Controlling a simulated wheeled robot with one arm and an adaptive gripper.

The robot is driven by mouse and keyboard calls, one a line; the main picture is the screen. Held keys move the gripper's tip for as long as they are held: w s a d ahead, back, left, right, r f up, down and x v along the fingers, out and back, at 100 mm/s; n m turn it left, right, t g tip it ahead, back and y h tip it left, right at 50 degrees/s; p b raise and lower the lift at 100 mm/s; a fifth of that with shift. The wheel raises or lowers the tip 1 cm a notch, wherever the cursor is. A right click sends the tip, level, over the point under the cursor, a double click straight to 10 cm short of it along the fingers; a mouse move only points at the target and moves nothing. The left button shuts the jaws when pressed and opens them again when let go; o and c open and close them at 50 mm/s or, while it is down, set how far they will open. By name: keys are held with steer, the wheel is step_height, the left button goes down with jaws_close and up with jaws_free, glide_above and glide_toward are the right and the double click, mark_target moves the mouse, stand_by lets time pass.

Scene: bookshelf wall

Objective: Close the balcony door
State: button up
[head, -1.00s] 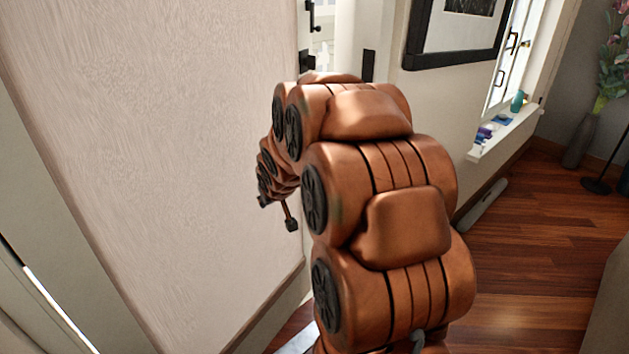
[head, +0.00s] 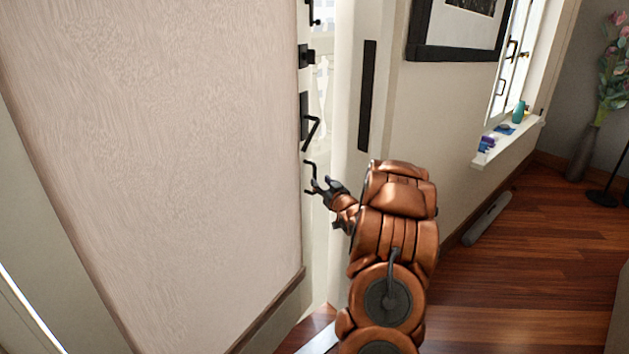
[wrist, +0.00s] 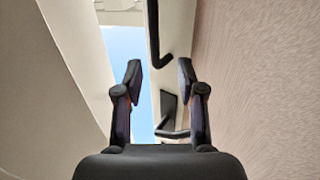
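The balcony door (head: 306,84) shows as a narrow white upright strip beside the textured panel, with black fittings on it. It stands ajar, with a bright gap between it and the jamb.
The textured panel (head: 160,150) fills the left side, close to my gripper. A white jamb with a black plate (head: 368,96) stands right of the gap. A framed picture (head: 457,52) and a window sill (head: 508,140) are farther right.

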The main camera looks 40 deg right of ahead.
mark_target(315, 174)
steer(key=shift+d+x, duration=0.15)
steer(key=shift+x, duration=1.75)
steer(key=shift+d+x, duration=0.15)
steer(key=shift+x, duration=1.75)
steer(key=shift+s, duration=0.1)
steer(key=shift+f, duration=0.1)
jaws_close()
